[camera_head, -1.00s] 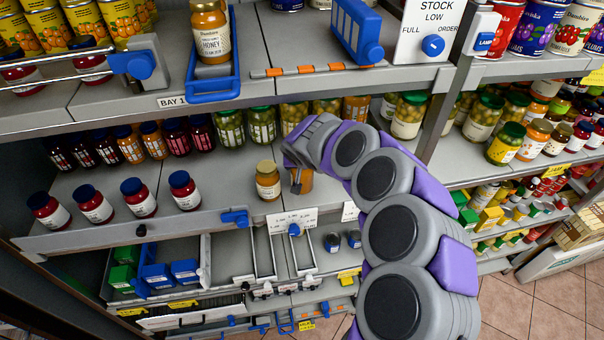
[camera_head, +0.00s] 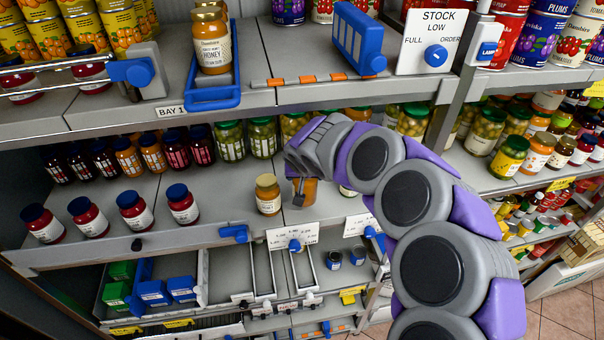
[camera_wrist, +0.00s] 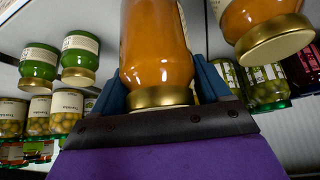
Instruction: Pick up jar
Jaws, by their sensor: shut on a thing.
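My gripper (camera_head: 302,194) reaches down to the middle shelf in the head view and is shut on an orange jar (camera_head: 307,187). In the wrist view the held jar (camera_wrist: 155,52), amber with a gold lid, sits between the two blue fingers of the gripper (camera_wrist: 165,88). My arm hides much of it in the head view. A second honey-coloured jar with a gold lid (camera_head: 268,197) stands on the shelf just left of the gripper, apart from it; it also shows at the upper right of the wrist view (camera_wrist: 268,28). Whether the held jar touches the shelf is unclear.
Several red jars with blue lids (camera_head: 132,209) stand at the left front of the middle shelf (camera_head: 225,200). Rows of pickle and dark jars (camera_head: 229,141) stand behind. The upper shelf (camera_head: 110,108) overhangs, with a honey jar in a blue holder (camera_head: 212,92). Price cards hang below.

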